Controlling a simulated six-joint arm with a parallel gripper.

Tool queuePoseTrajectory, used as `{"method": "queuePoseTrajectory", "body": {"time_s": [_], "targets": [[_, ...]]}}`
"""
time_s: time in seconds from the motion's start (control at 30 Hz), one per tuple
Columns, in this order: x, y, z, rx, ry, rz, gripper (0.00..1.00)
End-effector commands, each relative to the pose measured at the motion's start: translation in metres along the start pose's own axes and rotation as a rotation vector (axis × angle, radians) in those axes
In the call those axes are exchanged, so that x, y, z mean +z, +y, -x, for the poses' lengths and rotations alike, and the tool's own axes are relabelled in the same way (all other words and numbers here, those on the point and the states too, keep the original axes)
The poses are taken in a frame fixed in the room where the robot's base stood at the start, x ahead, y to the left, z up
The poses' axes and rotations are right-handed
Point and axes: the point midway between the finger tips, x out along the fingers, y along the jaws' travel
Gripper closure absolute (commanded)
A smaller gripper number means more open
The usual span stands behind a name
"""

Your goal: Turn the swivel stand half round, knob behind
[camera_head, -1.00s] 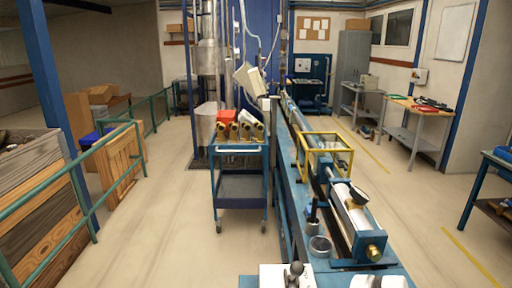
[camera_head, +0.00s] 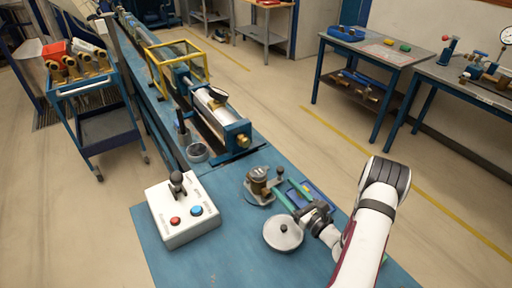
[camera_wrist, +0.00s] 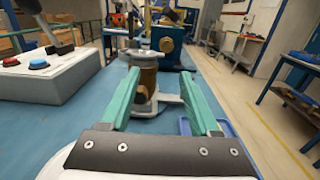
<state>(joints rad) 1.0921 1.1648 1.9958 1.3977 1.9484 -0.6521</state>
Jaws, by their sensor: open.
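The swivel stand (camera_head: 258,184) has a brass-brown body on a pale round base and stands on the blue bench. In the head view, a small dark knob (camera_head: 279,172) rises at its right side. My gripper (camera_head: 282,190) comes in low from the right, with its green fingers spread and nothing held. In the wrist view, the stand's brass body (camera_wrist: 147,82) shows between the fingers of my gripper (camera_wrist: 160,74), close to the left one. I cannot tell whether they touch. I cannot make out the knob clearly in the wrist view.
A control box (camera_head: 182,212) with a lever and red and blue buttons stands left. A blue tray (camera_head: 318,192) lies by the fingers. A cylinder rig (camera_head: 220,112) runs behind the stand.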

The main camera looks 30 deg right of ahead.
Motion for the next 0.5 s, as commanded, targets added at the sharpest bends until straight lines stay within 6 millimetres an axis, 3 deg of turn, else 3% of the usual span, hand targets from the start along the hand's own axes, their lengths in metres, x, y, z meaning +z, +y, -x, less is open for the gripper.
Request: {"method": "queuePoseTrajectory", "body": {"time_s": [0.07, 0.17, 0.27, 0.5], "targets": [[-0.024, -0.026, 0.018, -0.121, 0.010, -0.026, 0.37], [-0.034, -0.038, 0.023, -0.178, 0.014, -0.033, 0.37], [-0.034, -0.040, 0.008, -0.176, 0.013, -0.032, 0.37], [-0.035, -0.049, -0.051, -0.172, 0.013, -0.032, 0.37]]}}
